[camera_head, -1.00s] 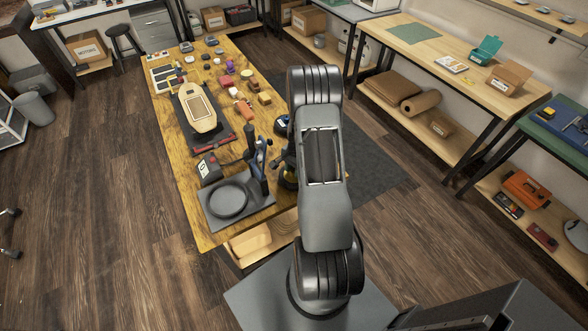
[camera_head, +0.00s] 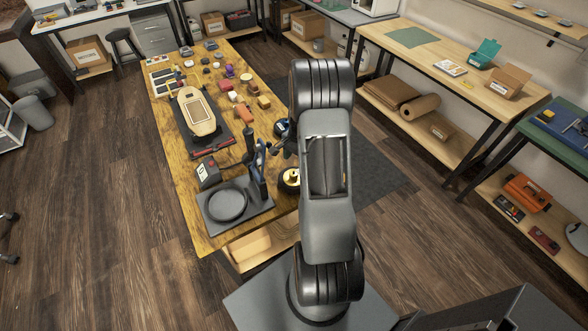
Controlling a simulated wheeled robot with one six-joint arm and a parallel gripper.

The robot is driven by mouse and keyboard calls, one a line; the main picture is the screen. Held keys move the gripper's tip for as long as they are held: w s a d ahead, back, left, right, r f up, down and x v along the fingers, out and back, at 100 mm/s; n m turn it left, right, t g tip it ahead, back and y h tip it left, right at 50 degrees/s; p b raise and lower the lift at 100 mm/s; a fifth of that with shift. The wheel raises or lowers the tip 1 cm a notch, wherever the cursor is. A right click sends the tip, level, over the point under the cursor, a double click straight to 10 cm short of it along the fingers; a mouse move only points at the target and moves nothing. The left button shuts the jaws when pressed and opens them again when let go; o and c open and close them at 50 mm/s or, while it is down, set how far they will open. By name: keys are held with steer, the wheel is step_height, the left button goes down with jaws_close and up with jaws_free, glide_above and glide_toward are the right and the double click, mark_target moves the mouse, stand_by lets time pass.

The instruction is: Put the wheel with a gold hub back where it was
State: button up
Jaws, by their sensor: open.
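My gripper (camera_head: 281,150) shows only in part as a dark shape at the left side of my arm, between these two. It is open and appears empty. Its fingertips are mostly hidden, and I cannot tell its height above the bench. A skateboard deck (camera_head: 198,112) lies on a dark mat.
A grey stand with a round black dish (camera_head: 228,203) and an upright blue-handled tool (camera_head: 259,165) stand at the bench's near end. Several small coloured parts lie farther back. The floor left of the bench is clear.

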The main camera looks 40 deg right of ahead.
steer(key=shift+w+d+r+b, duration=0.1)
steer(key=shift+d+r+b, duration=0.1)
steer(key=shift+r, duration=1.05)
steer(key=shift+d+r+b, duration=0.1)
steer(key=shift+d+r, duration=0.1)
steer(key=shift+r, duration=1)
steer(key=s+a+r+n+t, duration=0.1)
steer(key=s+a+r+n, duration=0.3)
steer(key=a, duration=0.3)
steer(key=s+a+r+n+t+h, duration=0.1)
steer(key=s+a+r+n+t, duration=0.1)
steer(key=s+a+r+n, duration=0.2)
steer(key=s+a+r+n+t, duration=0.1)
steer(key=s+a+r+n, duration=0.4)
steer(key=a+r, duration=0.4)
steer(key=shift+a+r+n+t+h, duration=0.2)
steer(key=shift+a+n+t+h, duration=0.2)
steer(key=shift+a+n, duration=0.6)
